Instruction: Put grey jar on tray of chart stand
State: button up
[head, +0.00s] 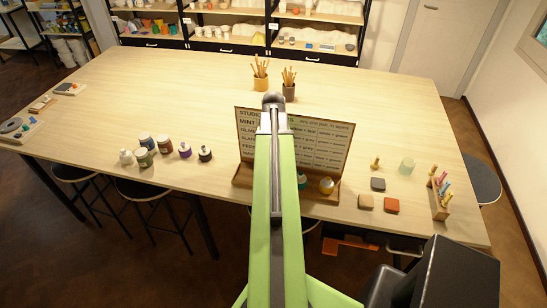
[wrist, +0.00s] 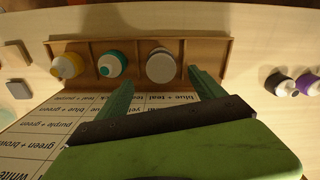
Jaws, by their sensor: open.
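The chart stand (head: 330,150) stands near the table's front edge, with a brown wooden tray (head: 242,179) along its foot. In the wrist view, the tray (wrist: 208,46) is split into compartments. The grey jar (wrist: 160,66), seen from above with a pale round lid, is upright in one compartment. A teal bottle (wrist: 112,64) and a yellow bottle (wrist: 67,66) stand in compartments to its left; the compartment to its right is empty. My gripper (wrist: 160,82) is open, its green fingertips on either side of the jar, apart from it. In the head view, my arm hides the jar.
Several bottles and jars, including a purple one (head: 185,150) and a black one (head: 205,154), stand left of the stand. Coloured blocks (head: 391,205), a pale green cup (head: 407,166) and a peg rack (head: 439,197) are at right. Pencil cups (head: 261,82) stand behind.

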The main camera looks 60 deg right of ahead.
notch_tip(320, 180, up, 4)
jog(key=shift+f+p, duration=0.1)
jog(key=shift+p, duration=1)
jog(key=w+a+n, duration=0.5)
jog(key=w+a, duration=1.1)
jog(key=a, duration=0.3)
jog(key=w+a+n, duration=0.3)
jog(key=a+n, duration=0.1)
jog(key=a, duration=1.2)
jog(key=w+a+n, duration=0.3)
jog(key=a, duration=1.3)
notch_tip(320, 180, down, 13)
jog(key=b, duration=1.2)
jog(key=shift+s+d+b, duration=0.15)
jog(key=shift+d+b, duration=0.2)
jog(key=shift+b, duration=0.05)
